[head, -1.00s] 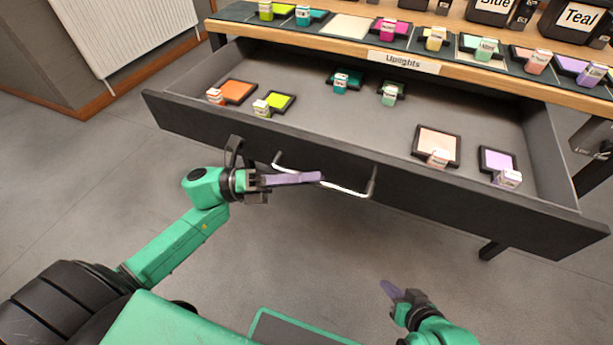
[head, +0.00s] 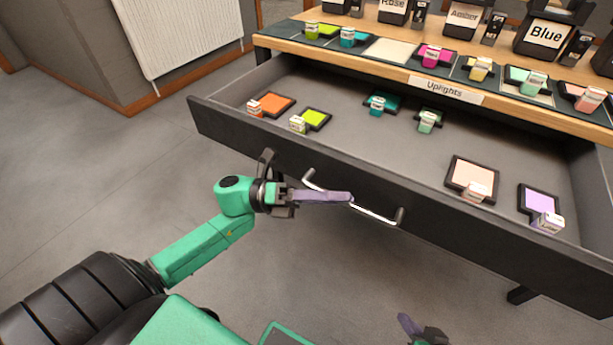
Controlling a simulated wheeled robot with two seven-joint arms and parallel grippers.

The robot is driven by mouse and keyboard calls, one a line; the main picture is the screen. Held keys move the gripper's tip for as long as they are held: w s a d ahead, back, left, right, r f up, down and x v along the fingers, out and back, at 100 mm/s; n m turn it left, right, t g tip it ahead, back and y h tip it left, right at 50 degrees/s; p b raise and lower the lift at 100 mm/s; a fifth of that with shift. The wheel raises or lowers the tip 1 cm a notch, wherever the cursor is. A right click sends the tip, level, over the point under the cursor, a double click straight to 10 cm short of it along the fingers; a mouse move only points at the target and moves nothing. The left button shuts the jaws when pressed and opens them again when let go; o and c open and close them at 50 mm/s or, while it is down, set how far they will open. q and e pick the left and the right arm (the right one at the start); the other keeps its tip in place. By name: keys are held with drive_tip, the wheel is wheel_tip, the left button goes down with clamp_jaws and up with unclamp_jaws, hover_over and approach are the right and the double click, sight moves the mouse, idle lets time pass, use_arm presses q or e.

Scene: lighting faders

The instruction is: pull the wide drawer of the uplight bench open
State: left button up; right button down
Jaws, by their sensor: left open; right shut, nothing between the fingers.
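The wide drawer (head: 335,175) of the uplight bench (head: 380,48) stands pulled well out, with its inside showing. Its bar handle (head: 376,213) is on the dark front panel. My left gripper (head: 345,197) is open at the handle, its purple fingers overlapping the bar in the picture; I cannot tell if they touch it. My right gripper (head: 408,326) is shut and empty, low at the bottom edge, apart from the drawer. Most of the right arm is out of view.
In the drawer lie several framed colour swatches with small labelled blocks, including an orange one (head: 275,103) and a lilac one (head: 538,202). A label reading Uplights (head: 445,90) is on the bench edge. A radiator (head: 195,35) is on the wall. The floor at left is clear.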

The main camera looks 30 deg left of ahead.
use_arm(q)
drive_tip(key=v, duration=1.4)
drive_tip(key=shift+a, duration=0.25)
